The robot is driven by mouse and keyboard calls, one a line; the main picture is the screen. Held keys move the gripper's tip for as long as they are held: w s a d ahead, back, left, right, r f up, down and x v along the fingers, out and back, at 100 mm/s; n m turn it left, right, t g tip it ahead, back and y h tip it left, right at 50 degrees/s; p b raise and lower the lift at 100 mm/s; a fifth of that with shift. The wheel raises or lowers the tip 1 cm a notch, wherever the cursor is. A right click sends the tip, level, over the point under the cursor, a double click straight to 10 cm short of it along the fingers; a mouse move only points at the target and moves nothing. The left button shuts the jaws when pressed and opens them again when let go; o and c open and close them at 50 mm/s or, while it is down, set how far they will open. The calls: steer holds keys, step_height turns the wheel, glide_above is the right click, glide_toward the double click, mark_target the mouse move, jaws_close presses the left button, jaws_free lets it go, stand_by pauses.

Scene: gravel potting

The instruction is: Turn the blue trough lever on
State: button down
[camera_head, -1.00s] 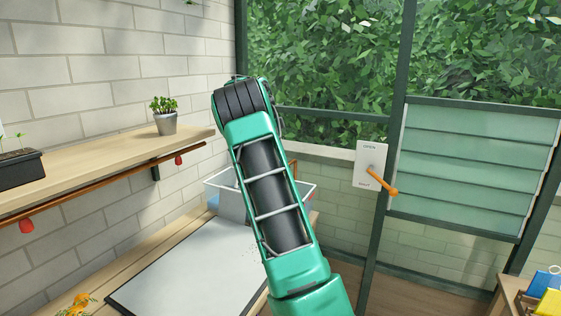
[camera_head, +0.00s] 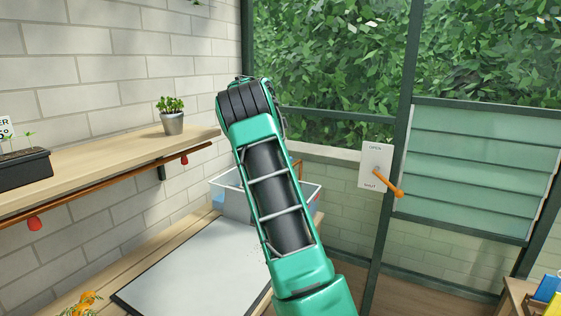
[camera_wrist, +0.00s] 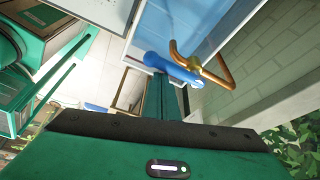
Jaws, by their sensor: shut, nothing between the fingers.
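The blue lever (camera_wrist: 168,67) shows in the wrist view beside a bent brass pipe (camera_wrist: 228,72), at the rim of the trough. The trough (camera_head: 237,204) stands at the far end of the bench in the head view, partly behind my arm; its blue inside shows in the wrist view (camera_wrist: 190,24). My gripper (camera_wrist: 164,82) is shut and empty, its fingertips close to the underside of the lever in the picture. I cannot tell whether they touch. In the head view my forearm hides the gripper and the lever.
A grey board (camera_head: 190,268) lies on the bench left of my arm. A wall shelf (camera_head: 110,160) holds a potted plant (camera_head: 172,122) and a black planter (camera_head: 24,168). An orange vent handle (camera_head: 388,185) sits on a white plate at right.

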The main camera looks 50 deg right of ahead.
step_height(320, 180, up, 10)
stand_by(0.9)
steer(key=shift+s+d, duration=0.1)
steer(key=shift+s, duration=0.15)
stand_by(0.3)
steer(key=s+a+f+n+t+y, duration=0.1)
steer(key=s+a+n, duration=0.25)
steer(key=s, duration=0.35)
steer(key=s+a+f+n+y, duration=0.1)
steer(key=s+a+f+n, duration=0.1)
steer(key=s+n, duration=0.3)
steer(key=s+a+f+n+t, duration=0.1)
steer(key=s+a+f+n, duration=0.6)
steer(key=s+a, duration=0.3)
steer(key=s+a+f+n+t, duration=0.1)
steer(key=s+a+f+n, duration=0.6)
steer(key=a, duration=0.9)
steer(key=s+f, duration=0.3)
steer(key=s, duration=0.1)
steer(key=shift+a+f, duration=0.15)
steer(key=shift+a, duration=0.2)
